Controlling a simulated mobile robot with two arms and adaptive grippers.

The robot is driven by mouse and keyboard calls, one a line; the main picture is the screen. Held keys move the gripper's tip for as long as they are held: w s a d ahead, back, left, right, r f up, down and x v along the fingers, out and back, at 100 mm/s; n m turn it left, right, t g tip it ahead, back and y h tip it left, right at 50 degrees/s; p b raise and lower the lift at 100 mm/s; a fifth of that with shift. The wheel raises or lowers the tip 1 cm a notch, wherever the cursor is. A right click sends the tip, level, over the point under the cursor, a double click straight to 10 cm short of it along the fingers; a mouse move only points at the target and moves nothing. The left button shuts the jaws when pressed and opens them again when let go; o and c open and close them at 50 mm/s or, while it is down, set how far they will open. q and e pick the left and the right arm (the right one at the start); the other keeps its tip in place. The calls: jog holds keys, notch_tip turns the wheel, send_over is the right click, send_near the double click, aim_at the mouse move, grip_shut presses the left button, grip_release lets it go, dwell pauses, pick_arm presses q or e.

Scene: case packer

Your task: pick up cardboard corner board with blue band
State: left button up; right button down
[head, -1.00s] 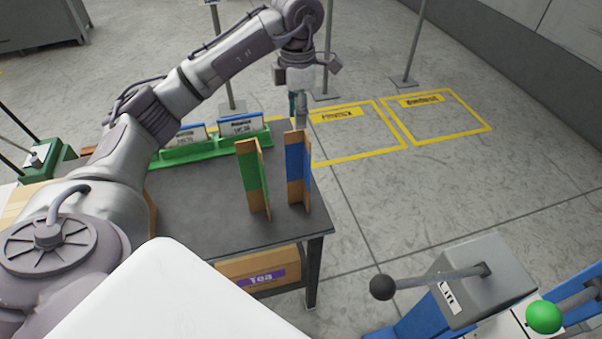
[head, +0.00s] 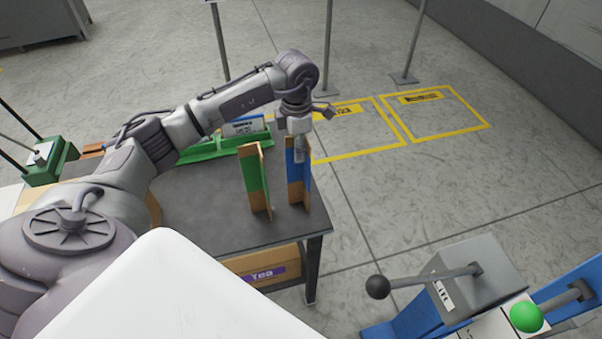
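The cardboard corner board with the blue band (head: 295,172) stands upright near the right edge of the dark table (head: 205,205). A second cardboard corner board with a green band (head: 254,178) stands upright just left of it. My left gripper (head: 299,157) points down at the top of the blue-banded board, overlapping its upper part in the head view. Its fingers are small and partly merge with the board, so I cannot tell whether they are apart or closed on it. My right gripper is not in view.
A green holder (head: 200,153) with cards stands at the table's back. A box marked Tea (head: 240,280) sits below the tabletop.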

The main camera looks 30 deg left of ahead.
pick_arm(q)
grip_shut()
jog(key=shift+r, duration=0.15)
